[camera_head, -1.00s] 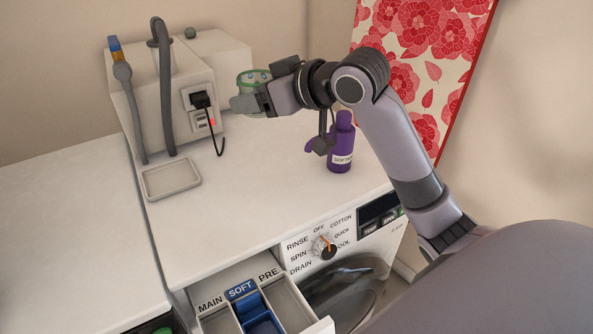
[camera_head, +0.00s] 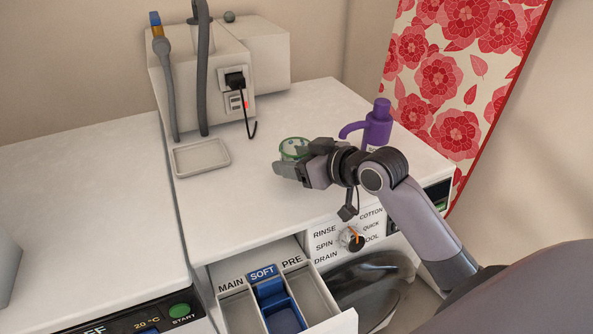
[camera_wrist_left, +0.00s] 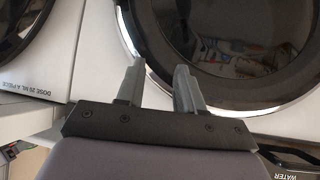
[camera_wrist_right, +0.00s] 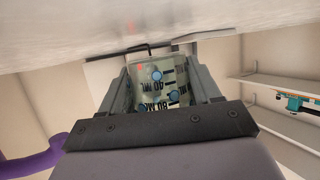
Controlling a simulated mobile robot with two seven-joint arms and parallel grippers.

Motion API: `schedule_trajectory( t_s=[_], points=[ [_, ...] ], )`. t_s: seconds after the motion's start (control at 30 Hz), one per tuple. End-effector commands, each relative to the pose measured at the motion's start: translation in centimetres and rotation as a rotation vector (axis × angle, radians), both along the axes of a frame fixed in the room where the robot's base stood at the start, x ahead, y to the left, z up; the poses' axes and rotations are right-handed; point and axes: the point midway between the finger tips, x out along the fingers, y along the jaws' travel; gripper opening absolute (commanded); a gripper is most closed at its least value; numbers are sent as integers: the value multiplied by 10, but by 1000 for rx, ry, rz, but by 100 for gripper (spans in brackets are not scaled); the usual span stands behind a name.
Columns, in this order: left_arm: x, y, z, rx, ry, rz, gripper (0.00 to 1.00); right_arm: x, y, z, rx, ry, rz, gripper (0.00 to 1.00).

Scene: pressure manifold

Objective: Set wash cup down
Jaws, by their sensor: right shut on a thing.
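The wash cup (camera_head: 294,149) is a small clear cup with a green rim. In the right wrist view the cup (camera_wrist_right: 160,88) shows black ML markings and blue dots. My right gripper (camera_head: 291,163) is shut on it, one finger on each side, above the middle of the white worktop (camera_head: 245,205). The cup's base is hidden in the head view, so I cannot tell whether it touches the worktop. My left gripper (camera_wrist_left: 158,82) is open and empty in front of a round machine door; it is out of the head view.
A shallow grey tray (camera_head: 201,170) lies on the worktop to the left. A purple bottle (camera_head: 378,125) stands behind my right arm. A white box (camera_head: 230,75) with hoses stands at the back. The drawer (camera_head: 235,308) is open below the front edge. The worktop around the cup is clear.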

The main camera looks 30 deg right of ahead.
Motion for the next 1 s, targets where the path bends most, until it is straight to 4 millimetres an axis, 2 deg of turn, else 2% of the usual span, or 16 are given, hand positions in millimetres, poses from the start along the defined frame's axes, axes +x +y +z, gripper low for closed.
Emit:
schedule_trajectory(
  t_s=[0.03,0.13,0.5,0.53,0.6,1.0],
  points=[
    [0,0,-3,0,1,0,37,0,0,-12,3,4,-1,32],
    [1,0,-3,-1,1,1,37,0,0,-23,1,2,-1,32],
    [4,0,1,-3,-10,1,37,0,0,-26,1,0,0,32],
    [4,0,1,-3,-10,1,37,0,0,-27,1,0,0,66],
    [4,0,1,-2,-10,2,37,0,0,-26,1,-1,0,88],
    [2,1,-2,1,-2,2,37,-2,-1,-21,0,-1,0,88]
  ],
)
